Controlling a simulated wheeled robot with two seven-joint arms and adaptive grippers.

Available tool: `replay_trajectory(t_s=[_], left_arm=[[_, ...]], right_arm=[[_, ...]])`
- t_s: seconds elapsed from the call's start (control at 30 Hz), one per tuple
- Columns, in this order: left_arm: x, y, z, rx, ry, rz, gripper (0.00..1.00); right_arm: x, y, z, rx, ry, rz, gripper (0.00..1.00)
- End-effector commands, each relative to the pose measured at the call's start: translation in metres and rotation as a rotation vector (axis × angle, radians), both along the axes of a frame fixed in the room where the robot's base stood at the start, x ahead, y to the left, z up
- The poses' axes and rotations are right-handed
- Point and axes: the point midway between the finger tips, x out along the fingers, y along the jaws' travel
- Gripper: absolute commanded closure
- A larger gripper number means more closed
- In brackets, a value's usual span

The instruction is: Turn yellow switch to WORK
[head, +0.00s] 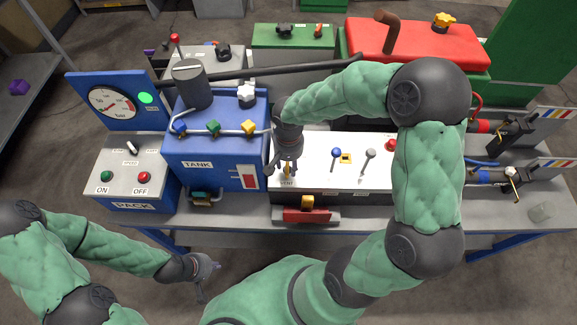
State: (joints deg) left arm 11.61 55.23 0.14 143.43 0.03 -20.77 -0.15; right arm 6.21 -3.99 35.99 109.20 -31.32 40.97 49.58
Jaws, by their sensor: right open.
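A yellow switch lever (289,169) stands at the left end of the white-topped panel (318,174), above a label that seems to read VENT. My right gripper (282,170) reaches down over it, open, with its fingers around or close beside the lever; I cannot tell whether they touch. The gripper partly hides the lever, and I cannot read a WORK mark. My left gripper (207,283) hangs low in front of the bench, away from the panel and apparently empty; its finger opening is unclear.
A blue lever (336,153), a grey lever (369,157) and a red knob (391,145) share the panel. A blue TANK box (215,165) with coloured valves stands close left. A yellow-knobbed red part (307,213) is at the front edge. A PACK box (125,175) stands further left.

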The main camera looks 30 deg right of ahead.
Motion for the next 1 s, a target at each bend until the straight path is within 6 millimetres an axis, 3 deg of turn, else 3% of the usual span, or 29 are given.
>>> replay_trajectory(t_s=[0.13,0.47,0.6,0.63,1.0], left_arm=[[0.0001,0.0000,-0.0034,0.000,0.000,0.000,1.00],[0.0002,0.0000,-0.0033,0.000,0.000,0.000,1.00],[0.0002,0.0000,-0.0033,0.000,0.000,0.000,1.00],[0.0002,0.0000,-0.0033,0.000,0.000,0.000,1.00],[0.0002,0.0001,-0.0020,0.000,0.000,0.000,1.00]], right_arm=[[0.0000,-0.0001,-0.0108,-0.001,0.001,0.000,0.56],[0.0003,-0.0002,-0.0125,-0.001,-0.001,0.000,0.56],[0.0002,-0.0001,-0.0125,-0.001,-0.001,0.000,0.96],[0.0002,-0.0001,-0.0125,0.000,0.000,0.000,1.00],[0.0000,-0.0002,-0.0123,0.000,0.000,0.026,1.00]])
